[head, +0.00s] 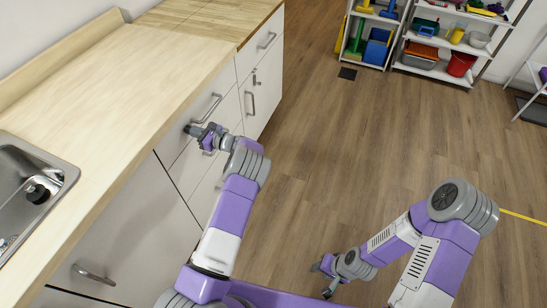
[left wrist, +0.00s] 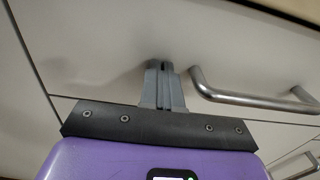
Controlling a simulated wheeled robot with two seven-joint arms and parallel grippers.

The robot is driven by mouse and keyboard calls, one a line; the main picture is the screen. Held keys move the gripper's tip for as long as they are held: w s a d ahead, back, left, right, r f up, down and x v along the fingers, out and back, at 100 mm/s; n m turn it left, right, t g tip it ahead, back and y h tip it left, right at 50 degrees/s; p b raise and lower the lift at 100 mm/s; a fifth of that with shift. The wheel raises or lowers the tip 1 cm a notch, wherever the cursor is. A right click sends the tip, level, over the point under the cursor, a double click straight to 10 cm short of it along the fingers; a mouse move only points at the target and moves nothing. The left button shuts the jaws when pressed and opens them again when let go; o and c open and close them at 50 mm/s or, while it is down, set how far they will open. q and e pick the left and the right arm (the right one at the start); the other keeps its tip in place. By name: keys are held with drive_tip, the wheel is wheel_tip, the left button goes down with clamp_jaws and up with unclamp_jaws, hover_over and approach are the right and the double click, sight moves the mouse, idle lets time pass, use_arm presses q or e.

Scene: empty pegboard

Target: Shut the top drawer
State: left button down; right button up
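The top drawer (head: 182,136) is a white front just under the wooden worktop, with a curved metal handle (head: 206,108). The drawer front (left wrist: 100,45) and its handle (left wrist: 250,99) also show in the left wrist view. I see no clear gap at the drawer, so it looks shut or nearly shut. My left gripper (head: 191,131) is at the drawer front, to the left of the handle. In the left wrist view its fingers (left wrist: 163,66) are together and point at the front, seemingly touching it. My right gripper (head: 321,281) is low over the floor, with fingers apart and empty.
More white drawers and a door with a handle (head: 252,103) adjoin the drawer. A steel sink (head: 62,170) is set in the worktop (head: 110,85) at left. Shelves with bins (head: 445,60) stand at the back. The wooden floor (head: 340,150) between is clear.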

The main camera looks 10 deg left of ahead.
use_arm(q)
drive_tip(key=shift+s+a+r, duration=0.1)
drive_tip(key=shift+a+r, duration=0.15)
drive_tip(key=shift+a, duration=0.15)
drive_tip(key=s+d+p, duration=0.2)
drive_tip(key=d+p, duration=0.1)
drive_tip(key=d, duration=1.2)
drive_tip(key=s+a+f+n+g+h, duration=0.25)
drive_tip(key=s+f+g+h, duration=0.2)
drive_tip(key=s+f, duration=0.55)
drive_tip(key=s+d+f+n+g+h, duration=0.3)
drive_tip(key=s+d+f+n+h, duration=0.3)
drive_tip(key=s+f+h, duration=0.45)
drive_tip(key=s+d+r+n+t+h, duration=0.2)
drive_tip(key=s+d+n+h, duration=0.1)
drive_tip(key=s+d+n, duration=0.2)
drive_tip(key=s+d+r+n+t+h, duration=0.2)
drive_tip(key=s+d+n+h, duration=0.2)
drive_tip(key=d+n, duration=0.5)
drive_tip(key=shift+s+d+r+t+p, duration=0.35)
drive_tip(key=shift+s+d, duration=0.2)
drive_tip(key=shift+d, duration=1)
